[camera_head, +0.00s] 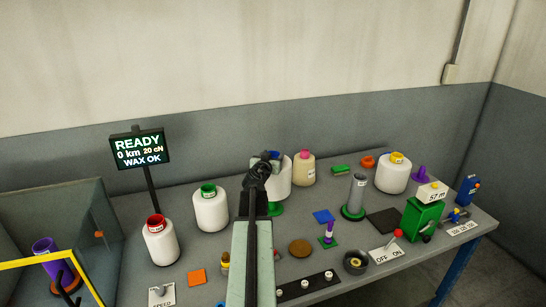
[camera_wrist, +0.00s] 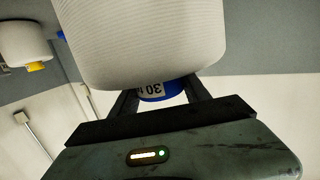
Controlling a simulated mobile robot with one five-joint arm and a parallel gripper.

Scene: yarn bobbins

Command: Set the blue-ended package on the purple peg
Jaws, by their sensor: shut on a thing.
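My gripper (camera_wrist: 162,92) is shut on the blue end (camera_wrist: 157,96) of a large white yarn package (camera_wrist: 145,35), with one finger on each side of it. In the head view the package (camera_head: 284,180) is partly hidden behind my gripper (camera_head: 266,160) and arm. It looks upright with the blue end on top. A green round base (camera_head: 276,210) shows just below it; I cannot tell whether they touch. A purple peg (camera_head: 420,173) stands at the back right of the table, its foot partly hidden by a white counter box.
A yellow-ended package (camera_head: 394,174) stands left of the purple peg. A pink-ended package (camera_head: 304,170) stands close behind the held one. A grey tube on a green base (camera_head: 357,196) and a green box with counter (camera_head: 422,218) stand on the right. Red-ended (camera_head: 160,241) and green-ended (camera_head: 210,209) packages stand left.

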